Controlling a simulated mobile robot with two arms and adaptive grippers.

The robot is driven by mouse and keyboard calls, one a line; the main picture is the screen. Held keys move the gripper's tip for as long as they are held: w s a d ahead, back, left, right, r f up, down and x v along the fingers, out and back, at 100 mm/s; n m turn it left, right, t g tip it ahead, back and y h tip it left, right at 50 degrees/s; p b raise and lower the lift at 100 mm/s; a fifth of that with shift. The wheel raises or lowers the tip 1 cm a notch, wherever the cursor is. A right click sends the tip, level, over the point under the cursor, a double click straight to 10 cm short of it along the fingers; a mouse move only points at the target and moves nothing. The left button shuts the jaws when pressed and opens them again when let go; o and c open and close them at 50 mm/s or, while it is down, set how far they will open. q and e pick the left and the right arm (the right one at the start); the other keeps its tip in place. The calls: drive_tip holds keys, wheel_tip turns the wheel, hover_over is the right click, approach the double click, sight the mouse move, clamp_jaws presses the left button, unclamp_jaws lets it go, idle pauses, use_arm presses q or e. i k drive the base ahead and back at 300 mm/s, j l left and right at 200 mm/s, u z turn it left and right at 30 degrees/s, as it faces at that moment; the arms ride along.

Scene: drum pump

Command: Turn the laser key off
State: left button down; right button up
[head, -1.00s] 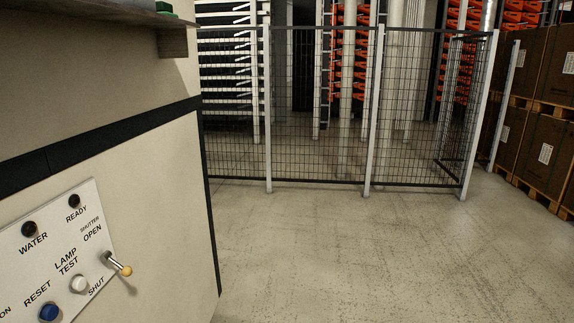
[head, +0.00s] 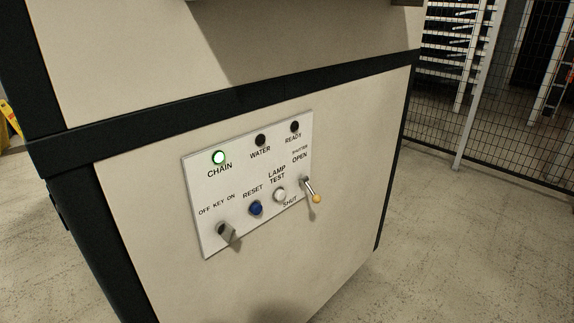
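The laser key (head: 228,234) is a small grey key at the lower left of a white control panel (head: 232,177) in the head view. It sits below the label "OFF KEY ON". Its bow sticks out and leans down to the right; I cannot tell for sure which position it is turned to. The chain lamp (head: 219,158) above it glows green. The water lamp (head: 260,140) and ready lamp (head: 294,127) are dark. Neither of my grippers is in view.
Beside the key are a blue reset button (head: 256,208), a white lamp test button (head: 279,195) and a shutter lever (head: 312,191) with a yellow tip, pointing down toward SHUT. The panel is on a beige cabinet (head: 340,130). A mesh fence (head: 500,110) stands behind right. Floor right of the cabinet is clear.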

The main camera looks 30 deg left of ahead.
sight(227, 232)
drive_tip(key=u, duration=1.25)
